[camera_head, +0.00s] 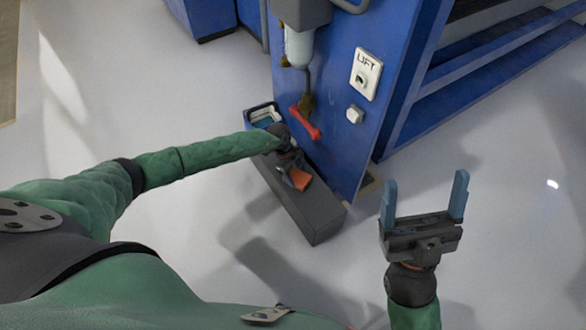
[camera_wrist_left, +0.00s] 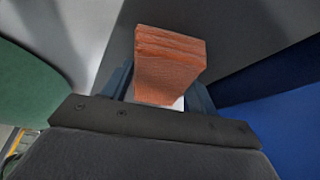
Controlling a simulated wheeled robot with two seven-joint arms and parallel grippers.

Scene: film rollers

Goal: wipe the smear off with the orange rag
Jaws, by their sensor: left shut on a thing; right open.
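The orange rag (camera_head: 300,179) is held in my left gripper (camera_head: 295,171), just above the dark grey long box beside the blue machine. In the left wrist view the rag (camera_wrist_left: 170,60) is a folded, layered block between the two blue fingers. My right gripper (camera_head: 424,203) is open and empty, over the pale floor at the right. A brownish patch (camera_head: 307,101) shows on the blue panel below a grey-white cylinder; I cannot tell whether it is the smear. No other smear is clearly seen.
The dark grey box (camera_head: 315,215) stands against the blue machine (camera_head: 335,130). A red handle (camera_head: 305,123) juts from the panel above my left gripper. A white plate marked LIFT (camera_head: 366,73) is to its right. The pale floor (camera_head: 480,150) is open at the right.

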